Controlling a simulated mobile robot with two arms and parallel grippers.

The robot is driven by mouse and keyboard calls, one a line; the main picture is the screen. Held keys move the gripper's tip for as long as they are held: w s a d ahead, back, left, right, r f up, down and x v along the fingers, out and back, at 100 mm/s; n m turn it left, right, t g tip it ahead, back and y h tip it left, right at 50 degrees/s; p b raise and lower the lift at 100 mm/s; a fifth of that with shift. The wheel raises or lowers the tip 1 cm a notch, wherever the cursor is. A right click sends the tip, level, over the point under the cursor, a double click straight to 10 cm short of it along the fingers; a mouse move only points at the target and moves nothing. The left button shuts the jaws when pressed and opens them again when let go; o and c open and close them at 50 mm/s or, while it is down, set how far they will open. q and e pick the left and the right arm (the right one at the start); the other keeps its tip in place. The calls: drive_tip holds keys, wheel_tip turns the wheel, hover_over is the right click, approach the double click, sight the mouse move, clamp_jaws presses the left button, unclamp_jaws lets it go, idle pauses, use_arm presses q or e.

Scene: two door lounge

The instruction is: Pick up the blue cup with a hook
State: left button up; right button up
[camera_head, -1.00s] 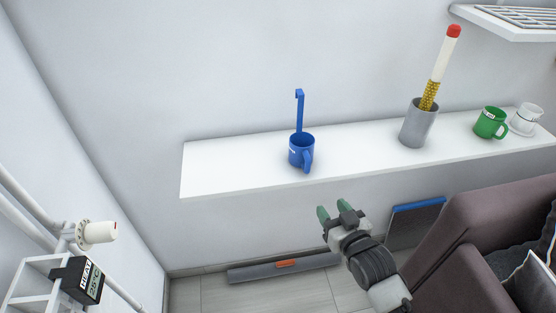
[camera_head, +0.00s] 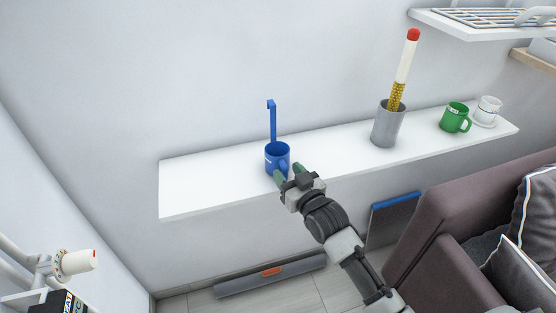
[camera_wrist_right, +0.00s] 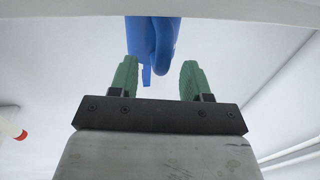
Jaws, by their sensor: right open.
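The blue cup (camera_head: 276,154) stands upright on the white wall shelf (camera_head: 200,188), its handle facing the front right. A tall blue hook (camera_head: 272,122) with a bent top rises from the cup or just behind it; I cannot tell which. My right gripper (camera_head: 288,172) is open at the shelf's front edge, its green fingers close to the handle and covering part of it. In the right wrist view, blue parts of the cup (camera_wrist_right: 150,35) show between and beyond the open fingers (camera_wrist_right: 160,65). Contact is not clear. My left gripper is not in view.
Farther right on the shelf stand a grey holder (camera_head: 386,127) with a red-tipped stick, a green mug (camera_head: 453,118) and a white cup (camera_head: 487,108). A rack shelf (camera_head: 470,22) hangs above right. A brown sofa (camera_head: 440,235) stands below right. The shelf's left part is clear.

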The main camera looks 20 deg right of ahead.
drive_tip(key=shift+w+a, duration=0.15)
drive_tip(key=shift+w, duration=0.35)
drive_tip(key=shift+s, duration=0.1)
drive_tip(key=shift+c, duration=0.2)
clamp_jaws()
drive_tip(key=shift+r, duration=0.1)
